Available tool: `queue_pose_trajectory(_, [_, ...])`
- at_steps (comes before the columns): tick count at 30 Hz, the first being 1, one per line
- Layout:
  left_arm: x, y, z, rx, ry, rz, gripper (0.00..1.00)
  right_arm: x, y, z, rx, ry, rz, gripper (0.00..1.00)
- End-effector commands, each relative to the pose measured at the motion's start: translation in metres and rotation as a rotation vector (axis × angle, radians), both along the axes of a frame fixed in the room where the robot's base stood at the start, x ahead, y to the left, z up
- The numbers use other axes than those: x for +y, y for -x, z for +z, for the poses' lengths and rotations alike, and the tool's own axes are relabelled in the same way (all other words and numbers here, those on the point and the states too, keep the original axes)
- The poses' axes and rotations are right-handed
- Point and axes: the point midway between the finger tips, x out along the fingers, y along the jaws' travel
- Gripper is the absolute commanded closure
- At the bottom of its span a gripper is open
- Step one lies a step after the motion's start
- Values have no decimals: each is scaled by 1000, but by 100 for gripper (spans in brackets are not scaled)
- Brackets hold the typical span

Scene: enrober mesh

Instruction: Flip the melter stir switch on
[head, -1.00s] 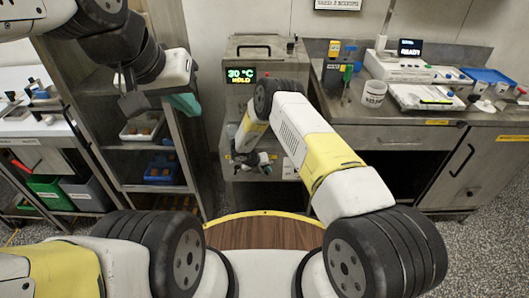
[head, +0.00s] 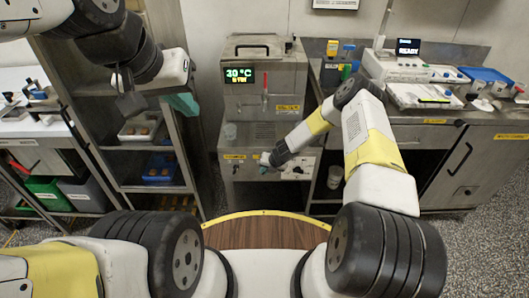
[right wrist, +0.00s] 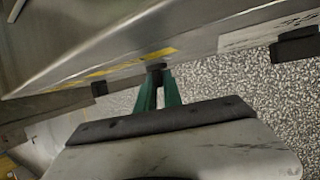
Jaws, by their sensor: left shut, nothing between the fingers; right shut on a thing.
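The melter (head: 290,85) is the steel cabinet ahead of me in the head view. Its display (head: 240,74) shows 30 °C above a small yellow word that looks like STIR. My right gripper (head: 264,160) is at the front of the melter's lower part, beside yellow labels. In the right wrist view its green fingers (right wrist: 158,82) are shut on a small dark knob, the stir switch (right wrist: 155,68), under a steel edge. The switch's tilt is hidden by the fingers. My left gripper (head: 184,103) is shut and empty, raised in front of the shelf rack at left.
A steel bench (head: 440,110) with instruments and blue trays stands at right. A white cup (head: 335,177) is low down below the bench's left end. The shelf rack (head: 128,190) holds trays at left. A red-handled tool (head: 265,88) shows on the melter's front.

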Motion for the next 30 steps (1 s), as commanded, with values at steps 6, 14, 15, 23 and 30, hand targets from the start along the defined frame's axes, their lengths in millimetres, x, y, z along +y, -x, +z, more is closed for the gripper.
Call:
queue_pose_trajectory(6, [0, 0, 0, 0, 0, 0, 100, -5, -9, 4, -15, -106, -11, 100])
queue_pose_trajectory(14, [0, 0, 0, 0, 0, 0, 100, -5, -9, 5, -17, -165, -9, 100])
queue_pose_trajectory(15, [0, 0, 0, 0, 0, 0, 100, -5, -9, 5, -17, -168, -8, 100])
queue_pose_trajectory(23, [0, 0, 0, 0, 0, 0, 100, -5, -10, 5, -19, -173, -8, 100])
queue_pose_trajectory(30, [0, 0, 0, 0, 0, 0, 100, -4, -10, 6, -19, -173, -8, 71])
